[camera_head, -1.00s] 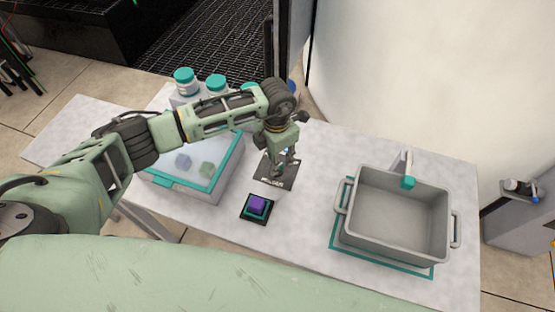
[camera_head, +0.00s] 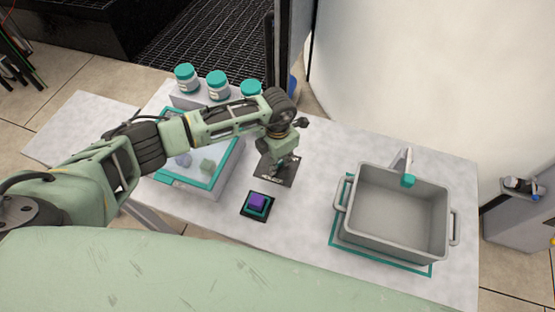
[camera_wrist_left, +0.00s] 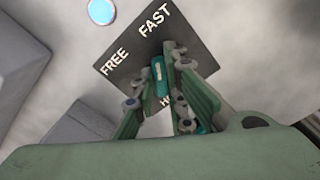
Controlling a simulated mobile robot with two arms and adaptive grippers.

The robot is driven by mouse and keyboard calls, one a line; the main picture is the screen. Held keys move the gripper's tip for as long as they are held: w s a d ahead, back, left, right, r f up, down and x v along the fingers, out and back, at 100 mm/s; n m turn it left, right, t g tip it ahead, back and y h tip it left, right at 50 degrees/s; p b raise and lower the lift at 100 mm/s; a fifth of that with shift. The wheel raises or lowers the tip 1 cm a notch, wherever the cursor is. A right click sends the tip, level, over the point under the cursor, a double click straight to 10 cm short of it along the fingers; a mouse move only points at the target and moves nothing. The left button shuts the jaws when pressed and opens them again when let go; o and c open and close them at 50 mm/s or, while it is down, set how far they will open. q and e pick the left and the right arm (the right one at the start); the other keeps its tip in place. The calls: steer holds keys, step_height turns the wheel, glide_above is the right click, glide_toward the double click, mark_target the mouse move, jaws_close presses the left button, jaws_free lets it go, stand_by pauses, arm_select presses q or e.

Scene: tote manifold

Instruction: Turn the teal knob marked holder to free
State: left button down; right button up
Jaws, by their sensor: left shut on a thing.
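The teal knob (camera_wrist_left: 159,73) stands on a dark square plate (camera_head: 266,163). In the left wrist view the plate (camera_wrist_left: 130,78) carries the white words FREE and FAST, and a third word starting with H, mostly hidden. The knob's pale mark is at its upper end, on the side towards FAST; its exact angle is hard to tell. My left gripper (camera_head: 282,169) is low over the plate in the head view, hiding the knob there. In the left wrist view my left gripper (camera_wrist_left: 168,80) is shut on the knob, a finger on each side. My right gripper is not in view.
A purple button (camera_head: 257,201) on a dark base sits in front of the plate. A grey tote (camera_head: 448,215) stands to the right. A teal-framed box (camera_head: 226,165) is to the left, partly under my left arm. Several teal-lidded jars (camera_head: 217,84) stand behind.

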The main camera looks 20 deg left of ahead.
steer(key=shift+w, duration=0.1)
arm_select(q)
steer(key=shift+n, duration=0.5)
steer(key=n, duration=0.3)
steer(key=shift+n+b, duration=0.35)
steer(key=shift+n, duration=0.05)
steer(key=n, duration=0.4)
steer(key=shift+a+n, duration=0.1)
steer(key=shift+n, duration=2.5)
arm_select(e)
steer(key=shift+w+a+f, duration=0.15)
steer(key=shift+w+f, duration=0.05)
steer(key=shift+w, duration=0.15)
arm_select(q)
steer(key=c, duration=1.8)
jaws_free()
